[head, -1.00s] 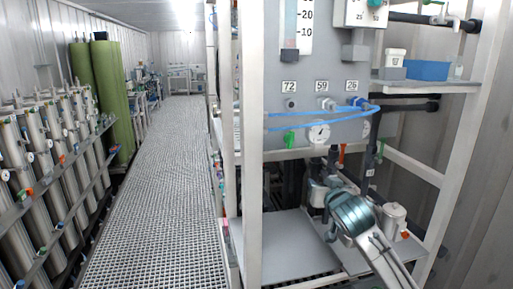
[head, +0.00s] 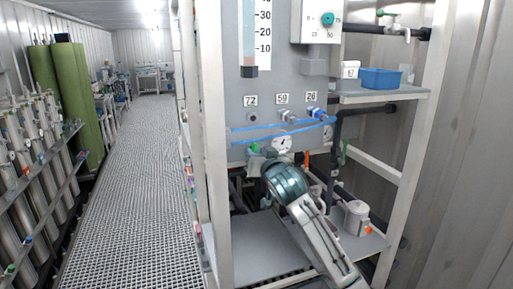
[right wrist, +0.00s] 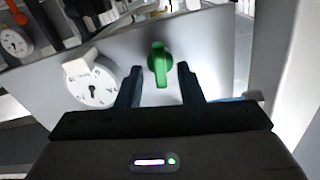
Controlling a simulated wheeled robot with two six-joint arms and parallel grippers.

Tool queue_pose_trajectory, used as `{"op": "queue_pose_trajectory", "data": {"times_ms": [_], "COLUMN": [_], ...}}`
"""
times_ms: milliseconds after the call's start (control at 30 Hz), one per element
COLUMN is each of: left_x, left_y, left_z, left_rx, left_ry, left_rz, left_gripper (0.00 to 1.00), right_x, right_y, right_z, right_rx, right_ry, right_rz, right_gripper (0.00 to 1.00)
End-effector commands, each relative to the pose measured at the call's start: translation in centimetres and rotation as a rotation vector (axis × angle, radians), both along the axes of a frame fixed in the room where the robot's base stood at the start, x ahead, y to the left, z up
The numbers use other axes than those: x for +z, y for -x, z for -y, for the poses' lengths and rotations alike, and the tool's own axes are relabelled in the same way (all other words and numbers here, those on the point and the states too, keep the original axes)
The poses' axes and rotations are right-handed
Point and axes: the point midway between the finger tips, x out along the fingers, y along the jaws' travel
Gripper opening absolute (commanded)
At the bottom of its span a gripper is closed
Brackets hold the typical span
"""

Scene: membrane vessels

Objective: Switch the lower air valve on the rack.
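The green valve handle (head: 254,148) sits low on the grey rack panel (head: 262,78), left of a round white gauge (head: 283,144). In the right wrist view the green handle (right wrist: 159,62) stands upright just beyond and between the two dark fingertips. My right gripper (right wrist: 159,78) is open with one finger on each side of the handle, and a gap shows on both sides. In the head view my right wrist hides most of the gripper. My left gripper is not in view.
The gauge (right wrist: 93,82) is close beside one finger. Blue tubes (head: 280,132) cross the panel above my right wrist. A white rack post (head: 214,150) stands to the left. A shelf with a blue bin (head: 380,78) is at right. The grated aisle (head: 130,180) is clear.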

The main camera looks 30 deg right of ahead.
Motion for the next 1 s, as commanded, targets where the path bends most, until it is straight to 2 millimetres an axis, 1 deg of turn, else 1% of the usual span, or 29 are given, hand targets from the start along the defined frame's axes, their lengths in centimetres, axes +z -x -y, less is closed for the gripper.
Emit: {"op": "queue_pose_trajectory", "data": {"times_ms": [100,367,500,767,1000], "left_x": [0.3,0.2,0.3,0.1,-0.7], "left_y": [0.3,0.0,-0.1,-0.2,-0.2], "left_z": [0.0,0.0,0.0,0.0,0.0], "left_rx": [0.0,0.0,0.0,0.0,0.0], "left_ry": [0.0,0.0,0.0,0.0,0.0], "left_rz": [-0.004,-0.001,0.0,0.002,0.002], "left_gripper": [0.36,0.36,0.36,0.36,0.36], "right_x": [0.0,-0.1,-0.1,-0.1,-0.2], "right_y": [-0.6,-0.6,-0.6,-0.6,-0.6], "right_z": [0.1,0.1,0.1,0.1,0.2], "right_rx": [0.001,0.001,0.001,0.001,0.001], "right_ry": [-0.001,-0.001,0.0,-0.016,-0.115], "right_rz": [0.0,0.0,0.0,0.005,0.029], "right_gripper": [0.34,0.34,0.06,0.06,0.06]}}
